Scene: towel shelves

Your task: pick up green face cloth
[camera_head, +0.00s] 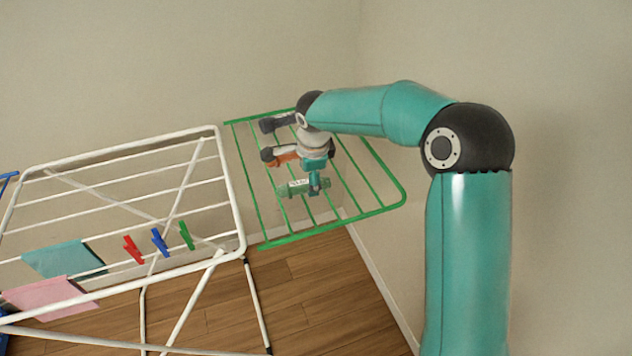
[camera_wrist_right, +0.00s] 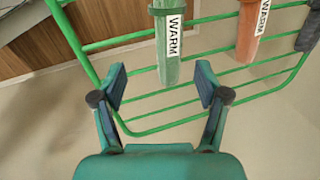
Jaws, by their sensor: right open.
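The green face cloth (camera_wrist_right: 168,62) is a roll with a white "WARM" label. It lies on the green wire shelf (camera_head: 256,202), and in the head view the roll (camera_head: 290,191) is partly covered by my right gripper (camera_head: 315,188). In the right wrist view my right gripper (camera_wrist_right: 162,85) is open and empty. Its two fingers are spread wide, one on each side of the near end of the green roll, with gaps between. I cannot tell the gripper's height above the roll. My left gripper is not in view.
An orange roll (camera_wrist_right: 247,38) with a "WARM" label lies beside the green one. A grey roll (camera_wrist_right: 309,30) lies further right. A white drying rack (camera_head: 238,215) holds teal (camera_head: 62,258) and pink (camera_head: 48,296) cloths and several pegs. A wall stands behind the shelf.

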